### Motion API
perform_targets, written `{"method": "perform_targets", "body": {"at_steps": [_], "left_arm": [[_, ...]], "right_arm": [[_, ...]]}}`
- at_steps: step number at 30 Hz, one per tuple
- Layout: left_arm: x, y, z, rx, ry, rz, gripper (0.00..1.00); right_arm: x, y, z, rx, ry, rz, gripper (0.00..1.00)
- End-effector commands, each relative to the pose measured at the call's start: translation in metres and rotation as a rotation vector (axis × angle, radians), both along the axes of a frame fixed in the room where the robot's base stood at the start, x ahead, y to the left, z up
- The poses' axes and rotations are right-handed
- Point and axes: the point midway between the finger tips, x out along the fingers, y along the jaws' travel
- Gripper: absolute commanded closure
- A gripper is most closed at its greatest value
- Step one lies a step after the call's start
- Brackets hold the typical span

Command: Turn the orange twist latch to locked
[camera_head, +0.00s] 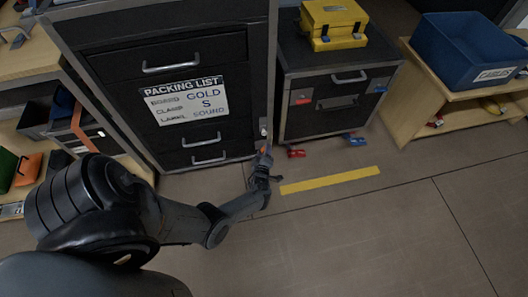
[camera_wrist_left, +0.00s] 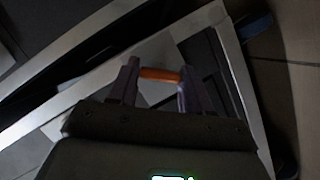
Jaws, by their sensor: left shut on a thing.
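The orange twist latch (camera_wrist_left: 160,74) shows in the left wrist view as a short orange bar between my left gripper's two fingers (camera_wrist_left: 157,86). The fingers are shut on its two ends. In the head view my left gripper (camera_head: 262,165) is low at the right front edge of the black drawer cabinet, and only a small orange bit of the latch (camera_head: 266,149) shows above it. The gripper hides most of the latch there, so its exact angle is hard to tell. My right gripper is in neither view.
The drawer cabinet (camera_head: 120,105) carries a packing list sign (camera_head: 188,100). A second black case (camera_head: 335,98) stands to the right with a yellow box (camera_head: 333,22) on top. Red (camera_head: 296,153) and blue (camera_head: 354,140) pieces are by its foot. The floor (camera_head: 400,220) in front is clear.

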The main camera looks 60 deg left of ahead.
Motion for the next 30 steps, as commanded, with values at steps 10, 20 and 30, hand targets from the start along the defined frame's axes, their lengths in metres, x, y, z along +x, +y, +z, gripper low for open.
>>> {"method": "perform_targets", "body": {"at_steps": [10, 20, 30], "left_arm": [[0.0018, -0.0004, 0.0025, 0.073, 0.238, 0.001, 0.82], [0.0036, -0.0005, 0.0016, 0.162, 0.533, 0.002, 0.82], [0.005, -0.0008, 0.0025, 0.233, 0.762, 0.001, 0.82]], "right_arm": [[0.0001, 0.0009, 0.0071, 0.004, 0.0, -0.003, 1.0], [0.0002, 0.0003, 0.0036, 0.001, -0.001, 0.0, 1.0], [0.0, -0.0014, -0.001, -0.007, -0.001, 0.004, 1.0]]}}
